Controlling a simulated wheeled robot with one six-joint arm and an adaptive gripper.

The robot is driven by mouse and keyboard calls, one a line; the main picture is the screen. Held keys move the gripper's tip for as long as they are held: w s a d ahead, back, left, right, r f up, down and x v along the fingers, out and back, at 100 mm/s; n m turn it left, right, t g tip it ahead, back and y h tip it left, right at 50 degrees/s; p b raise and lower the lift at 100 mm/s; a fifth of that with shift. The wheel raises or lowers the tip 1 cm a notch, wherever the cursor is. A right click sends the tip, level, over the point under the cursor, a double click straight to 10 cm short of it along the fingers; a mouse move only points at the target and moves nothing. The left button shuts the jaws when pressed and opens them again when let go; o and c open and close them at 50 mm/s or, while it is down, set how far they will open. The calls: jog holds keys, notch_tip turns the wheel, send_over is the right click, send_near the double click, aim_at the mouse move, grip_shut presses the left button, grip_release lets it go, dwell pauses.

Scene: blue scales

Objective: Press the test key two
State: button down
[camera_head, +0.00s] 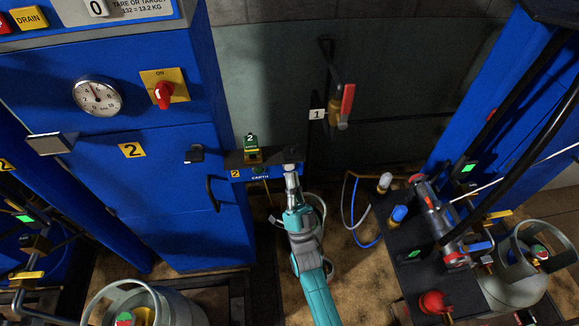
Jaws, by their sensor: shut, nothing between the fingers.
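My gripper (291,169) is shut and empty at the end of my teal arm. Its tip is to the right of the green piece, by the shelf's right end, apart from the piece. The tip partly hides that shelf end, and I cannot tell whether they touch.
The blue cabinet (120,190) carries a gauge (97,97) and a red knob (163,95). A red-handled valve (346,104) hangs on the back wall beside a tag marked 1 (317,114). Hoses (358,215), a black bench (415,278) and gas cylinders (512,287) crowd the right.

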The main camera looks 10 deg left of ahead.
jog(key=shift+w, duration=0.15)
jog(key=shift+w+a, duration=0.1)
jog(key=shift+w, duration=0.15)
jog(key=shift+w+a, duration=0.1)
jog(key=shift+w, duration=0.25)
dwell(0.9)
jog(key=shift+s, duration=0.15)
jog(key=shift+s+d, duration=0.2)
jog(key=shift+s, duration=0.4)
jog(key=shift+s+d, duration=0.25)
jog(key=shift+s, duration=0.55)
jog(key=shift+s+d, duration=0.2)
jog(key=shift+s, duration=0.6)
jog(key=shift+s+d, duration=0.25)
jog(key=shift+s, duration=0.55)
